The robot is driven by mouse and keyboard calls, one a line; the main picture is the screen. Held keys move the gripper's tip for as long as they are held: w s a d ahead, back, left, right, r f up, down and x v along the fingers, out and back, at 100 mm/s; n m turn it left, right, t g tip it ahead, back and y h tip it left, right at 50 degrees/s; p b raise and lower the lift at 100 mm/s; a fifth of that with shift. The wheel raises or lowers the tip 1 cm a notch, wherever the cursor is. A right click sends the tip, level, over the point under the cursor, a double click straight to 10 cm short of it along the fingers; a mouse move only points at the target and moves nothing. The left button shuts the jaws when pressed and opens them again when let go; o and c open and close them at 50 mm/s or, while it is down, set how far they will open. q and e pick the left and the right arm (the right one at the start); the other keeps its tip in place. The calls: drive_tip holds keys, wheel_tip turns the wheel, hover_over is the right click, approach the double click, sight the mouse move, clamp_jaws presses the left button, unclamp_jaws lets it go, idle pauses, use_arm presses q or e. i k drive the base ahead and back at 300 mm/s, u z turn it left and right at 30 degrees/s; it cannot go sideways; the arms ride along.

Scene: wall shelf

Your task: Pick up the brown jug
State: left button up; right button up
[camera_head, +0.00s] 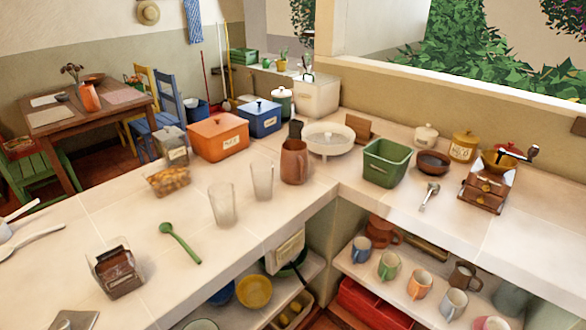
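A brown jug (293,163) stands upright on the pale tiled counter (330,185), near the inner corner where the two counter runs meet. Its handle is on the right side. A dark object (295,130) shows just behind it. A clear glass (262,180) stands to its left, and a white footed bowl (329,139) stands behind it to the right. Neither of my grippers is in view, and nothing touches the jug from above.
A second clear glass (221,204), a green spoon (180,243) and a jar (117,270) are on the near left counter. An orange box (218,137) stands behind the glasses. A green bin (387,162) is right of the jug. Mugs (420,284) stand on the shelf below.

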sight(294, 161)
drive_tip(key=z, duration=0.55)
drive_tip(key=k, duration=1.3)
drive_tip(key=z, duration=0.6)
drive_tip(key=i, duration=1.65)
drive_tip(key=u, duration=1.45)
drive_tip(key=i, duration=1.05)
drive_tip(key=u, duration=1.15)
